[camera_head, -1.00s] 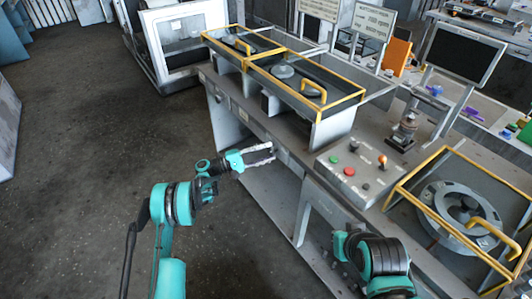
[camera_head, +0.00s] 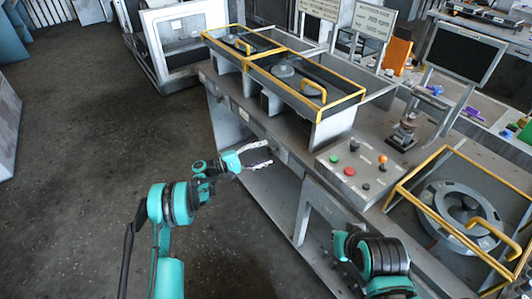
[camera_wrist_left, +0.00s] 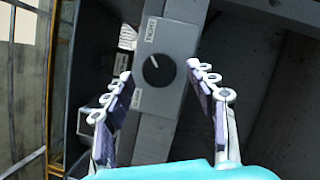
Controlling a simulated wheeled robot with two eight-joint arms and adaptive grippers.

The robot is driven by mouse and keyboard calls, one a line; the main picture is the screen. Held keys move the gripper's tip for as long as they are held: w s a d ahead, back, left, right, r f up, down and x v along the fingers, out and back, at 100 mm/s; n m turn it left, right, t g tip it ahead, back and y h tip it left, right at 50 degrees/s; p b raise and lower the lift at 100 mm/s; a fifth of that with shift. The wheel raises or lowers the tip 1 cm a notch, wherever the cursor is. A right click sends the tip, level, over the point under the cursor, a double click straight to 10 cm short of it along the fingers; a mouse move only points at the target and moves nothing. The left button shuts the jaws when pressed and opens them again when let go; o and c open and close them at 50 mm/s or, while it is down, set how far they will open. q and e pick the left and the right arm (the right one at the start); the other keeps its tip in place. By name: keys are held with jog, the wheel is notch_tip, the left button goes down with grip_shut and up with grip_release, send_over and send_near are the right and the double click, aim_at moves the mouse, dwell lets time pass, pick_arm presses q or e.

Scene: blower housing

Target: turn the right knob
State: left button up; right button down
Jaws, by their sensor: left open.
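A round dark knob (camera_wrist_left: 159,70) with a white pointer mark sits on a grey box (camera_wrist_left: 176,37) in the left wrist view. My left gripper (camera_head: 270,158) is open and empty in the head view, in front of the bench's front side. In the left wrist view its two fingers (camera_wrist_left: 160,84) stand on either side of the knob in the picture, with no contact visible. The knob cannot be made out in the head view. My right gripper is out of view.
The bench holds a control panel (camera_head: 349,172) with coloured buttons, a yellow-framed tray (camera_head: 316,113) and a round housing (camera_head: 433,215) in a yellow-railed bay at right. Bench legs and a lower shelf are below. Open floor (camera_head: 90,130) lies to the left.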

pick_arm(q)
jog(key=v, duration=1)
jog(key=shift+a, duration=0.35)
jog(key=shift+s, duration=0.1)
